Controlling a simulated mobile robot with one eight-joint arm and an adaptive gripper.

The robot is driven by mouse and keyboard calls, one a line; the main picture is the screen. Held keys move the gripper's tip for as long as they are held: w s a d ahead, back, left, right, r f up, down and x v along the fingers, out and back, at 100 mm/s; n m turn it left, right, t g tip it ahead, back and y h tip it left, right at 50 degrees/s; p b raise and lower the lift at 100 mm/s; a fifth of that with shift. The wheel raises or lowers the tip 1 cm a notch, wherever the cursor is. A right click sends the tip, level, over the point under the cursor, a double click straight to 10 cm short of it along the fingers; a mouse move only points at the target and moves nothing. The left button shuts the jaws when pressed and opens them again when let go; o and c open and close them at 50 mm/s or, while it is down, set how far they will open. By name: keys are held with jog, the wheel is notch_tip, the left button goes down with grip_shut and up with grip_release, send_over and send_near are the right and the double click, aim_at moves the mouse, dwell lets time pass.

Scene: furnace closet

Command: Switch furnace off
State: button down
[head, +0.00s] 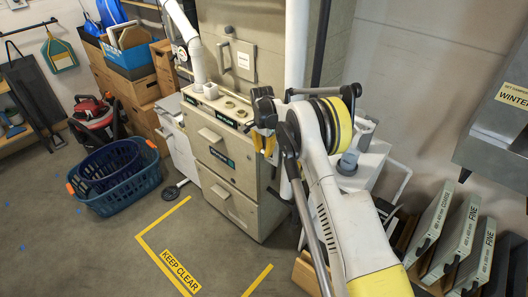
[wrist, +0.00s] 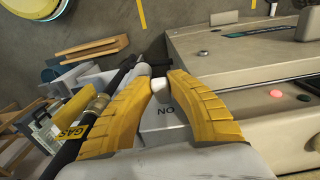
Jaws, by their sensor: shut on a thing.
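The furnace (head: 228,165) is a beige cabinet with a control panel on its upper front; it also fills the right of the wrist view (wrist: 240,62). My gripper (head: 265,146) is at its upper right side. In the wrist view my yellow fingers (wrist: 160,84) are closed on a small white switch lever (wrist: 158,85). It stands at a pale grey box (wrist: 165,122) whose visible lettering reads "NO". My fingers hide part of the box and the lever's base. A red light (wrist: 275,94) glows on the furnace panel.
A dark pipe with a yellow GAS label (wrist: 72,131) runs close beside my left finger in the wrist view. Filters marked FINE (head: 455,235) stand at right. Blue baskets (head: 120,180) lie at left. The floor by the KEEP CLEAR marking (head: 180,270) is bare.

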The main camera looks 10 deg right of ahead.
jog(key=shift+s+a+f+t+h+b, duration=0.15)
jog(key=shift+a+f+t+h+b, duration=0.15)
jog(key=shift+f+t+h+b, duration=0.5)
jog(key=shift+d+f+t+h+b, duration=0.1)
jog(key=shift+f+t+h+b, duration=0.4)
jog(key=shift+t+h+b, duration=0.6)
jog(key=shift+d+f+t+h+b, duration=0.1)
jog(key=shift+f+t+h+b, duration=0.5)
jog(key=shift+h+b, duration=1.05)
jog(key=shift+d+f+t+h+b, duration=0.1)
jog(key=shift+f+t+h+b, duration=0.35)
jog(key=shift+t+h+b, duration=0.9)
jog(key=shift+g+b, duration=0.35)
jog(key=shift+b, duration=0.05)
jog(key=c, duration=1.5)
grip_release()
jog(key=shift+c, duration=0.2)
